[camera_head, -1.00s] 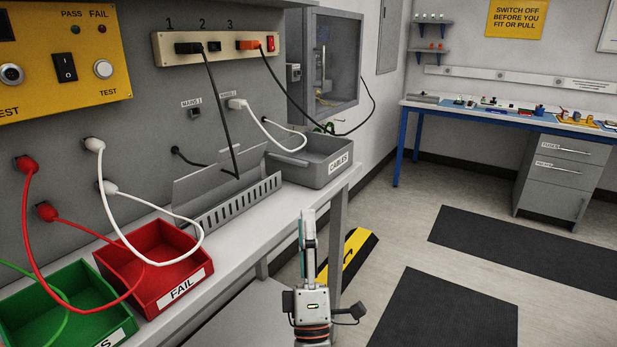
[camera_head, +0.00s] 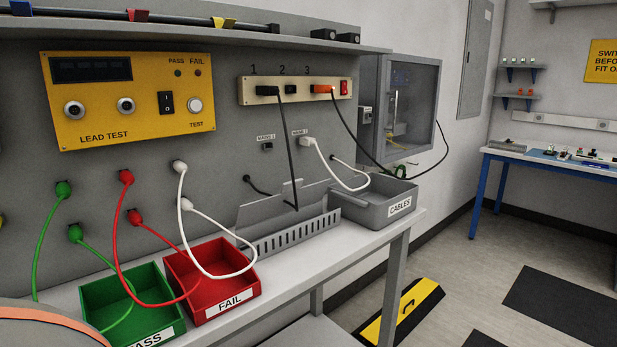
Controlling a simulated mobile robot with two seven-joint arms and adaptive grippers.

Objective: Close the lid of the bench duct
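The bench duct (camera_head: 300,237) is a grey slotted channel on the white bench, between the red FAIL bin and the grey CABLES bin. Its lid (camera_head: 262,214) is a plain grey panel with a raised tab (camera_head: 292,190). The lid stands tilted up along the back of the duct, so the duct is open. A black cable (camera_head: 291,150) runs down from the socket strip and passes in front of the lid into the duct. Neither of my grippers is in view.
The red FAIL bin (camera_head: 212,306) and green PASS bin (camera_head: 150,325) stand left of the duct. The CABLES bin (camera_head: 375,210) is close on its right. White leads (camera_head: 188,240) loop over the FAIL bin. The socket strip (camera_head: 295,90) is on the wall above.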

